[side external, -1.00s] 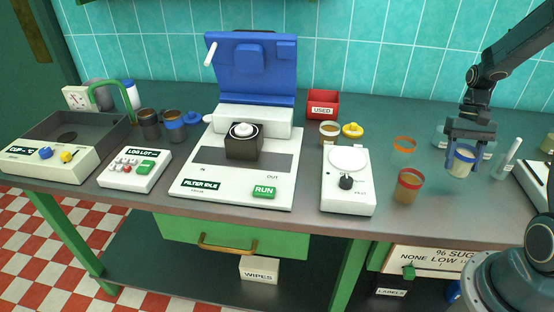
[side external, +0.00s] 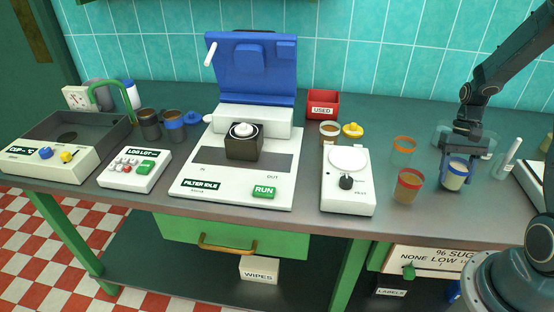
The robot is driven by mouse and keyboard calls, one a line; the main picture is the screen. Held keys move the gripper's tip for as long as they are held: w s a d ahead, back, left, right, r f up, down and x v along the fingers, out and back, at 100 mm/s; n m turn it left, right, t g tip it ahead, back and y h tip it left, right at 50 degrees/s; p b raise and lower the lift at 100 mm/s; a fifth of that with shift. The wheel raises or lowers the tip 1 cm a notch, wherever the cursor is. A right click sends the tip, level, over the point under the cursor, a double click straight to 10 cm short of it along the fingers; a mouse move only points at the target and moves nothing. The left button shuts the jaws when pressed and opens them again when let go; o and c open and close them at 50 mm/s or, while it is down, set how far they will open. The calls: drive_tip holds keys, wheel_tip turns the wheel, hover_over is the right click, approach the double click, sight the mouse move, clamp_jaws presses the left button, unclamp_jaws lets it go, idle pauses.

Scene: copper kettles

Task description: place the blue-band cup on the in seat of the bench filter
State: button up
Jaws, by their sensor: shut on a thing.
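The blue-band cup (side external: 456,178), clear with pale contents, is at the right of the bench. The in seat (side external: 210,156) is the strip left of that block, above the "IN" label, and looks empty. The display reads "FILTER IDLE".
A red-band cup (side external: 408,188) stands close left of the held cup, with an orange-band cup (side external: 404,148) behind it.

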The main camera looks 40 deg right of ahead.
drive_tip(key=shift+f, duration=0.15)
drive_tip(key=o, duration=1.1)
drive_tip(key=shift+c, duration=0.2)
drive_tip(key=v, duration=1.2)
drive_tip(key=shift+r, duration=0.2)
drive_tip(key=shift+a, duration=0.1)
